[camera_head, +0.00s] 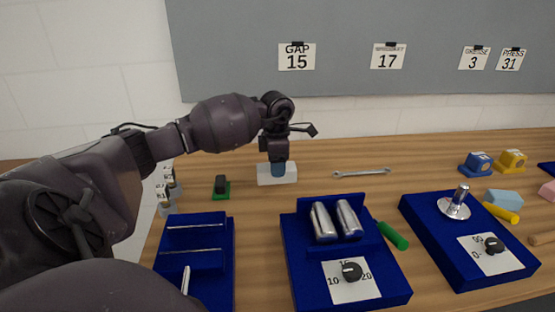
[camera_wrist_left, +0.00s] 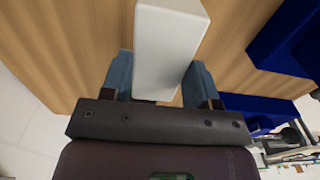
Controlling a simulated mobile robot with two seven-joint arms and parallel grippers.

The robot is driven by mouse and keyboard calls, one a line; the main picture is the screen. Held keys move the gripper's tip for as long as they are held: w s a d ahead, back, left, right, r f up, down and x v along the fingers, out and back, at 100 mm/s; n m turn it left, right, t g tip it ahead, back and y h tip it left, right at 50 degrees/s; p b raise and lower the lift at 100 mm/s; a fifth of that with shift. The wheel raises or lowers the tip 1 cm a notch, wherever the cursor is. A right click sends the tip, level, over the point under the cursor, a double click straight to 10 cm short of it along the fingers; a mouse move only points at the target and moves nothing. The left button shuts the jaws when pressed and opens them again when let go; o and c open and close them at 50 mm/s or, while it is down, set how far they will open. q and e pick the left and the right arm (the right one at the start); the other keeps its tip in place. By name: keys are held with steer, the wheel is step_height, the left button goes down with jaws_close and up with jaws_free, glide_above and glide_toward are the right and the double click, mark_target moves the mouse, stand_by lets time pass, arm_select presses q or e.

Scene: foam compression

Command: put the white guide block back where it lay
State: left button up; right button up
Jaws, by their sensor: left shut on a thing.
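The white guide block (camera_head: 291,174) is at the back of the wooden table in the head view, left of the wrench. My left gripper (camera_head: 278,169) points down over it and is shut on it. In the left wrist view the white block (camera_wrist_left: 168,45) sits between the two blue fingers of the left gripper (camera_wrist_left: 160,80). The block is at or very near the table top; I cannot tell whether it touches. My right gripper is not in view.
A wrench (camera_head: 361,172) lies right of the block. A green base with a black knob (camera_head: 221,188) stands to its left. Blue fixtures (camera_head: 300,262) with rollers and a dial, another blue fixture (camera_head: 425,215) and a slotted blue tray (camera_head: 228,262) fill the front.

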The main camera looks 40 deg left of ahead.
arm_select(q)
steer(key=shift+f+b, duration=0.75)
steer(key=shift+f, duration=1.1)
steer(key=shift+f, duration=0.25)
steer(key=o, duration=1.1)
step_height(320, 180, up, 11)
steer(key=shift+f, duration=0.1)
